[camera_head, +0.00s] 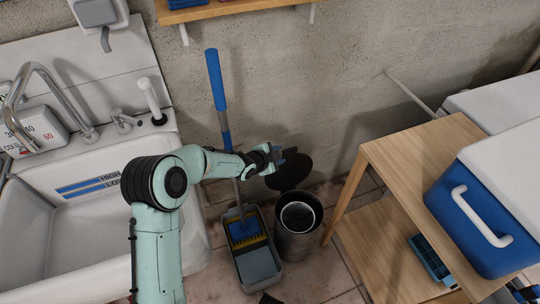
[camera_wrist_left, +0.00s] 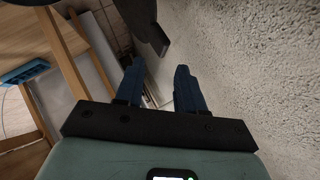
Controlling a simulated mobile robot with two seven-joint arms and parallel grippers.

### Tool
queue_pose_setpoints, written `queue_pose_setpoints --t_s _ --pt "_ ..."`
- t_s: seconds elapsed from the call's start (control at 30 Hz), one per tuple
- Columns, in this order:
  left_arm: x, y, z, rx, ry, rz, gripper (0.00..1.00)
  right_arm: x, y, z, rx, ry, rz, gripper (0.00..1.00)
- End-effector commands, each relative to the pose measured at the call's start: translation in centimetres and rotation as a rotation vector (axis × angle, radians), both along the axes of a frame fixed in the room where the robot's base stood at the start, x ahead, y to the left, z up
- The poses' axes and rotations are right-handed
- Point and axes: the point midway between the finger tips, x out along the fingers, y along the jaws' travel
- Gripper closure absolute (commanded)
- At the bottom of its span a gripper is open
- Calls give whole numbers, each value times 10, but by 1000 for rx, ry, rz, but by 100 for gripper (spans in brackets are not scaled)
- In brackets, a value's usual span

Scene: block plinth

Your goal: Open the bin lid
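The bin (camera_head: 298,238) is a dark metal cylinder on the floor between the mop bucket and the wooden table. Its top is uncovered and the inner bucket shows. The round black lid (camera_head: 291,172) stands raised behind the opening, toward the wall. My left gripper (camera_head: 278,157) is beside the lid's upper left part; whether they touch is unclear. In the left wrist view its two blue fingers (camera_wrist_left: 158,72) are apart with nothing between them. A dark flat piece (camera_wrist_left: 147,25), probably the lid, lies beyond the fingertips. My right gripper is not in view.
A mop bucket (camera_head: 257,262) with a blue-handled mop (camera_head: 216,85) stands left of the bin. A sink (camera_head: 85,225) is at the left. A wooden table (camera_head: 400,165) with a blue cooler (camera_head: 475,222) is at the right. The concrete wall (camera_head: 330,70) is close behind the lid.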

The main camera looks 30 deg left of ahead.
Motion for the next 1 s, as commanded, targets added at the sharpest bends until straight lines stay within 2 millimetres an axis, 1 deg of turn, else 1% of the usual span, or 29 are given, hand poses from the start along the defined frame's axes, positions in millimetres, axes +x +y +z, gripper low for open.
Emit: queue_pose_setpoints --t_s 0.03,0.1,0.2,0.3,0.43,0.9,0.97,1.0 --pt "-9 2 9 2 0 1 62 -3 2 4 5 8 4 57" --pt "-20 4 15 2 1 2 62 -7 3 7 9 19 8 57" --pt "-31 5 23 1 2 2 62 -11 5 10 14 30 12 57" --pt "-39 6 27 2 2 0 62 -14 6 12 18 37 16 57" --pt "-42 6 28 2 2 0 62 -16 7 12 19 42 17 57" --pt "-42 6 28 1 1 -1 62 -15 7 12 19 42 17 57" --pt "-42 6 31 1 1 0 62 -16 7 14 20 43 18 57" --pt "-42 6 36 1 -1 0 62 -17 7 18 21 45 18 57"
